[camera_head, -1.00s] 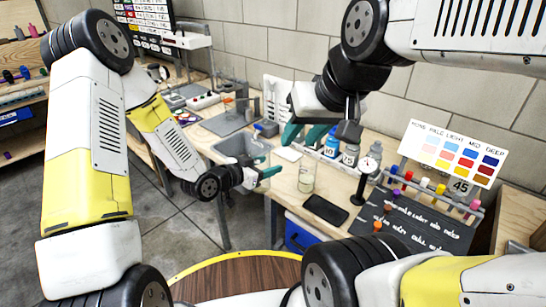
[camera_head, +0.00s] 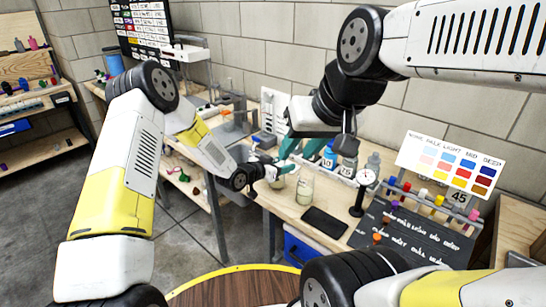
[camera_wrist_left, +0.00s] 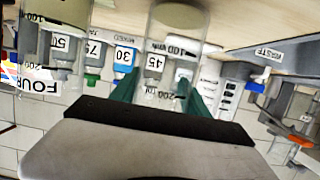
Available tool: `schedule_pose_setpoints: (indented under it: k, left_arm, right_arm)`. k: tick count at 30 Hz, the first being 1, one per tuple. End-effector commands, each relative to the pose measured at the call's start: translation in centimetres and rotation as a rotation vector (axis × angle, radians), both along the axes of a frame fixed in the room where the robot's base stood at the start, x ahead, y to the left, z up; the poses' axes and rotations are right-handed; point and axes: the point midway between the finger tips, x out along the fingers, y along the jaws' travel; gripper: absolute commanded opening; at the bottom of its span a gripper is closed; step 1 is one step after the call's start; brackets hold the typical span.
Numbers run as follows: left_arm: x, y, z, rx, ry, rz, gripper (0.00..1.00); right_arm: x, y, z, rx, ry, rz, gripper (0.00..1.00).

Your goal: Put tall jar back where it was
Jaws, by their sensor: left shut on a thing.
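My left gripper (camera_head: 280,168) is shut on a clear jar, apparently the tall jar (camera_wrist_left: 176,48), at the left edge of the wooden bench. In the left wrist view the jar stands between the green fingers, with printed volume marks on its glass. In the head view it is largely hidden by the gripper, and I cannot tell whether its base touches the bench. A second clear jar (camera_head: 305,188) with pale contents stands just right of it. My right gripper (camera_head: 301,148) hangs above the bench behind the jars, its fingers apart and nothing visible between them.
Labelled bottles (camera_head: 329,158) stand in a row behind the jars. A black phone-like slab (camera_head: 324,222), a dial gauge on a stand (camera_head: 362,192) and a marker rack (camera_head: 432,205) lie to the right. A blue bin (camera_head: 300,246) is under the bench.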

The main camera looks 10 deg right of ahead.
Motion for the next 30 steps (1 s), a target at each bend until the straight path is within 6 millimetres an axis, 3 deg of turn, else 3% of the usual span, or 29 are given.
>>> schedule_pose_setpoints:
  k: [11, 12, 15, 26, 30]
  left_arm:
    - [0.0, 0.0, -0.6, -0.001, -0.003, -0.001, 0.0]
    - [0.0, 0.0, -0.7, -0.001, -0.003, -0.001, 0.56]
    - [0.0, 0.0, -0.7, -0.001, -0.003, -0.001, 0.75]
    - [0.0, 0.0, -0.4, -0.001, -0.004, -0.001, 0.76]
    - [-0.8, 1.2, 0.1, 0.0, -0.002, 0.001, 0.76]
  right_arm:
    - [0.0, 0.0, 0.0, 0.0, 0.0, 0.0, 0.36]
    - [0.0, 0.0, 0.0, 0.0, 0.0, 0.0, 0.36]
    - [0.0, 0.0, 0.0, 0.0, 0.0, 0.0, 0.36]
    - [0.0, 0.0, 0.0, 0.0, 0.0, 0.0, 0.36]
    - [0.0, 0.0, 0.0, 0.0, 0.0, 0.0, 0.36]
